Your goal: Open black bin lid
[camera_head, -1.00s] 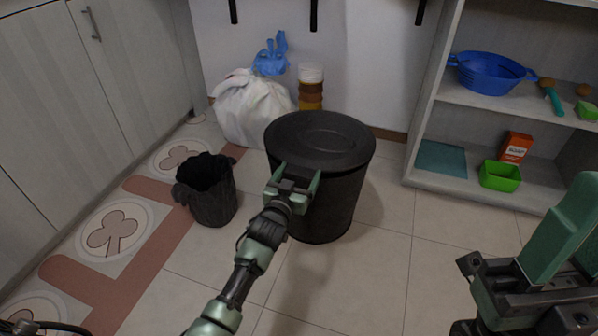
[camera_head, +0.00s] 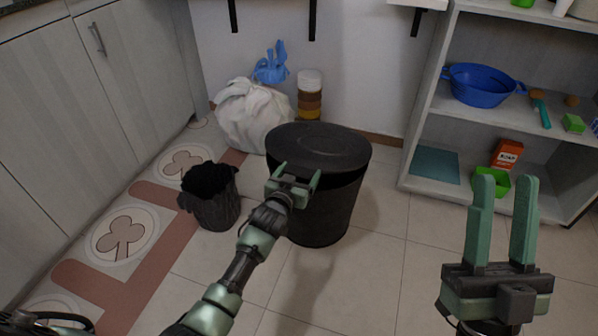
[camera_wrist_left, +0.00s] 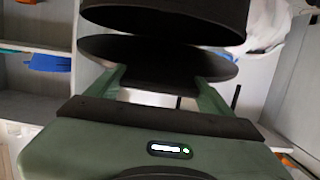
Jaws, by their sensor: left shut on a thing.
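The black bin (camera_head: 325,215) stands on the tiled floor in the middle of the head view. Its round black lid (camera_head: 318,145) is tilted, with a dark gap between lid and bin on the right side. My left gripper (camera_head: 297,173) is shut on the lid's near edge. In the left wrist view the lid (camera_wrist_left: 150,55) shows as a dark disc apart from the bin body (camera_wrist_left: 165,15), with its edge part between the fingers (camera_wrist_left: 160,88). My right gripper (camera_head: 506,182) is open and empty at the right, away from the bin.
A small black waste basket (camera_head: 213,210) stands left of the bin. A shelf (camera_head: 455,105) with a blue basin (camera_head: 482,85) is at right. Floor in front is clear.

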